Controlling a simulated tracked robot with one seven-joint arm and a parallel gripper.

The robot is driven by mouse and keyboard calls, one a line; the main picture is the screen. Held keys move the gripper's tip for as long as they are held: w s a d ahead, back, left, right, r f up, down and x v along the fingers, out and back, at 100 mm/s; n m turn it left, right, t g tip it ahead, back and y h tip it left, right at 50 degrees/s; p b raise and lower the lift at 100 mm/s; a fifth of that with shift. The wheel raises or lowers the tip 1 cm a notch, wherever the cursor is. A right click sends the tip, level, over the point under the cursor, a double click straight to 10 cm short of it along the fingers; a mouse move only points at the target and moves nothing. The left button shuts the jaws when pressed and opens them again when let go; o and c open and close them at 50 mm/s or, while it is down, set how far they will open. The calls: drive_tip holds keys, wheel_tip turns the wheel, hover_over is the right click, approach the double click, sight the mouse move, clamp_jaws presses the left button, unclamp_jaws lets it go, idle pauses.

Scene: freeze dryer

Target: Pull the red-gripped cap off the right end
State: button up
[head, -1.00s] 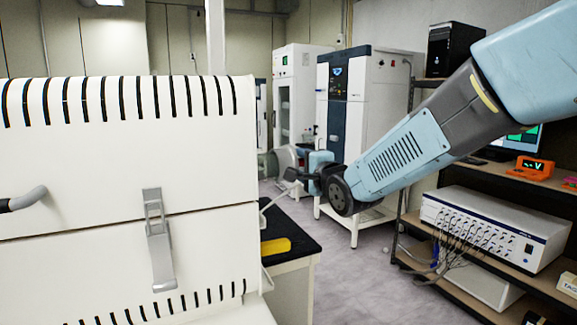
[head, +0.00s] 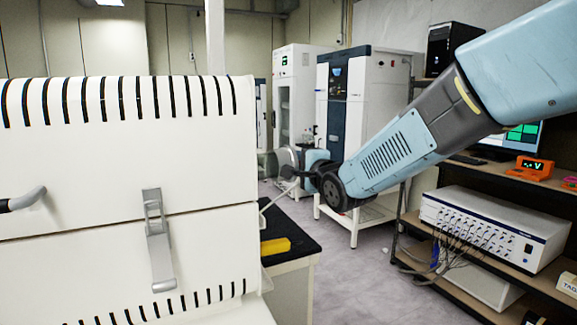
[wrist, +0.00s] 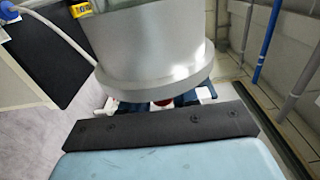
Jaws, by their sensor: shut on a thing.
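The cap is a silver-grey round metal piece (wrist: 150,50) with a wide flange, filling the upper middle of the wrist view. Its red grip (wrist: 164,102) shows as a small patch below the flange. My gripper (wrist: 163,105) has its dark fingers closed on either side of that red grip. In the head view the cap (head: 288,158) is a small grey disc just right of the white slotted furnace (head: 110,150), with my gripper (head: 302,172) at its right. The furnace body and my wrist partly hide that spot, so I cannot tell whether the cap touches the tube end.
A black-topped bench (head: 292,238) with a yellow item (head: 275,246) stands beside the furnace. Shelves at right hold a white multi-channel box (head: 490,232) and an orange display (head: 530,168). A tall cabinet (head: 355,110) stands behind my arm. The floor between is open.

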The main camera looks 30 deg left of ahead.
drive_tip(key=shift+f, duration=0.1)
clamp_jaws()
drive_tip(key=w+d, duration=0.4)
drive_tip(key=d, duration=0.7)
idle(1.3)
drive_tip(key=shift+w, duration=0.1)
